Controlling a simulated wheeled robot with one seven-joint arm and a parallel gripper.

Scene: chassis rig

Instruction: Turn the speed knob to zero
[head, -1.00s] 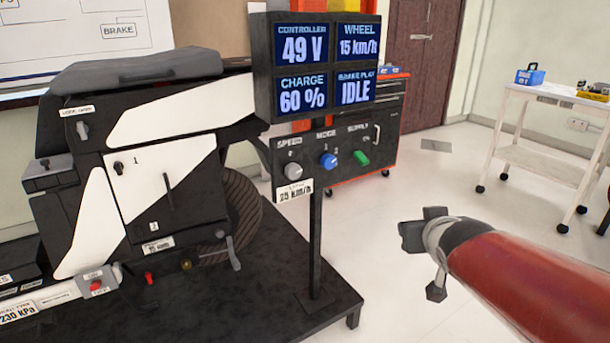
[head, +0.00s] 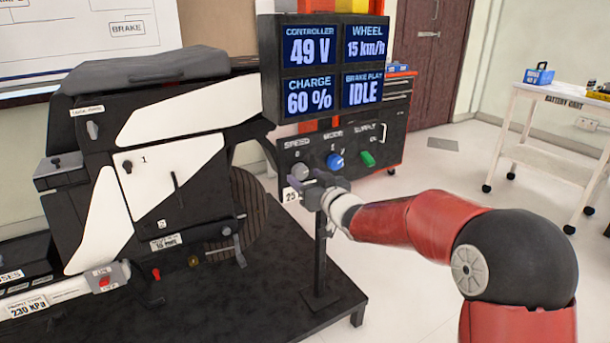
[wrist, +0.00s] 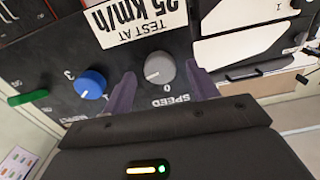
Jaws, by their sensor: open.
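The grey speed knob (head: 303,172) is on the dark control panel (head: 290,155), left of the blue mode knob (head: 334,162). In the wrist view the picture is upside down, and the speed knob (wrist: 159,71) shows between two purple fingers, with the SPEED label and a 0 mark close by. My gripper (head: 308,190) is open in front of the panel, just below the knob in the head view. In the wrist view my gripper (wrist: 160,88) has a finger on each side of the knob; contact cannot be told. The display (head: 332,68) reads wheel 15 km/h.
The blue mode knob (wrist: 91,83) is close beside one finger. A green supply switch (head: 368,159) sits farther right. The 25 km/h label (head: 291,195) is partly hidden by my gripper. The black rig platform (head: 250,290) lies below; open floor is at right.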

